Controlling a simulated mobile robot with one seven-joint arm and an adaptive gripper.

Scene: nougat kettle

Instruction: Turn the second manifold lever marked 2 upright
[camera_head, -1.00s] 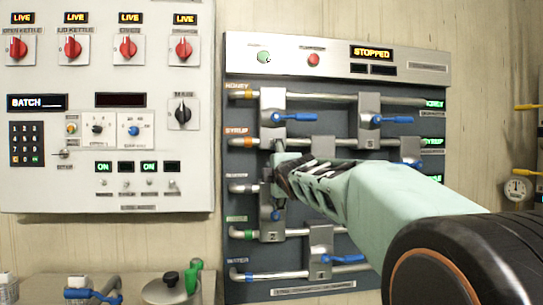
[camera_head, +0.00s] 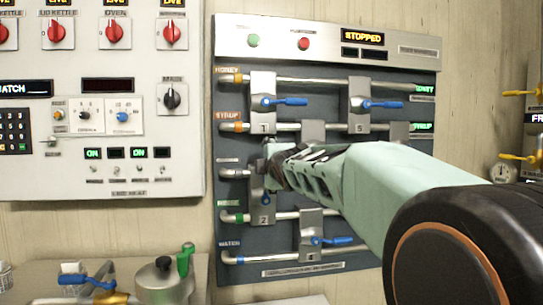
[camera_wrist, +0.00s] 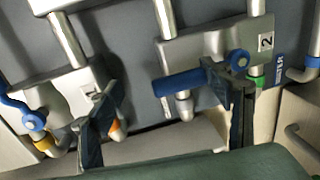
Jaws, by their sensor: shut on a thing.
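The lever marked 2 has a blue handle (camera_wrist: 180,84) on a round blue pivot (camera_wrist: 238,60), fixed to a metal plate (camera_wrist: 205,46) labelled 2. In the wrist view the handle lies about along its plate, from the pivot toward plate 1. In the head view the pivot (camera_head: 267,197) shows below my gripper (camera_head: 268,165), which hides the handle. In the wrist view my gripper's two dark fingers (camera_wrist: 168,115) stand apart at the handle. The right finger overlaps the pivot end of the handle. My gripper is shut on the lever; the exact contact is unclear.
Lever 1 (camera_head: 287,101), lever 5 (camera_head: 382,104) and a bottom lever (camera_head: 333,240) point right on the same panel. Pipes (camera_head: 310,82) run across it. A switch panel (camera_head: 105,100) stands left. A pot (camera_head: 163,280) and counter lie below.

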